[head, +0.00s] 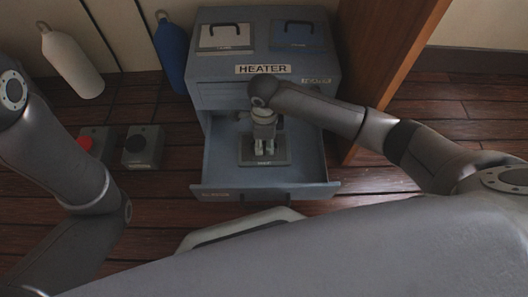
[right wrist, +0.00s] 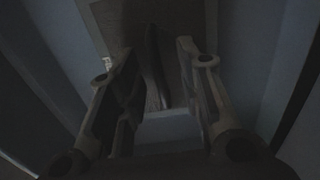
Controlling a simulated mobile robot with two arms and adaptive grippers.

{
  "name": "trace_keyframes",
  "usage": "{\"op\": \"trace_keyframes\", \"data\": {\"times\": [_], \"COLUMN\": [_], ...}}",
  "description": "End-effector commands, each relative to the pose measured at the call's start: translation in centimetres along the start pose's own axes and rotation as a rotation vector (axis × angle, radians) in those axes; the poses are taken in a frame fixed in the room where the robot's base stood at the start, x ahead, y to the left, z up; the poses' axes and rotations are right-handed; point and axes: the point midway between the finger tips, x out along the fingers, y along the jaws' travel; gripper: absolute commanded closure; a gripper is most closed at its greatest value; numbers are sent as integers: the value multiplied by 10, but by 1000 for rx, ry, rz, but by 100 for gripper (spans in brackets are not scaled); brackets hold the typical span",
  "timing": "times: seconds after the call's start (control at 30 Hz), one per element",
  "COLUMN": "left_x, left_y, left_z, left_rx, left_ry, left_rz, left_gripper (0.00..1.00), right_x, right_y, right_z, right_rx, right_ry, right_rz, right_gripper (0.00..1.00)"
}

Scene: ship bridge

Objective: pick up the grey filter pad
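The grey filter pad (head: 280,158) lies flat in the open drawer (head: 215,160) of the blue-grey heater cabinet. My right gripper (head: 264,151) points down into the drawer, over the middle of the pad, and hides part of it. In the right wrist view my right gripper (right wrist: 158,100) has its two fingers apart. A dark upright handle (right wrist: 155,65) stands between them on the pad (right wrist: 115,25), with gaps visible at the sides. That view is dark, so the depth of the fingers is hard to tell. My left arm is at the left; its gripper is out of view.
A white pad (head: 226,37) and a blue pad (head: 298,36) with dark handles lie on the heater top (head: 262,55). A wooden panel (head: 385,65) stands close at the right. White (head: 72,62) and blue (head: 170,52) bottles and two button boxes (head: 143,147) are at the left.

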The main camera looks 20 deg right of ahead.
Motion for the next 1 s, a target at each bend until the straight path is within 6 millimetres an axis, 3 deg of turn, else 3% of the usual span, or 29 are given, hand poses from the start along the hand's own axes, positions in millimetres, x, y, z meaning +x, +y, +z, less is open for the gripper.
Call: {"op": "trace_keyframes", "data": {"times": [0.27,0.5,1.0], "left_x": [-2,-2,1], "left_y": [0,1,0], "left_z": [0,-1,0], "left_rx": [0,0,0], "left_ry": [0,1,0], "left_rz": [0,1,1], "left_gripper": [100,100,100], "right_x": [2,2,-1], "right_y": [0,0,-1], "right_z": [0,0,0], "right_rx": [0,0,0], "right_ry": [-1,-1,-1], "right_rz": [-1,-1,-1], "right_gripper": [68,99,100]}}
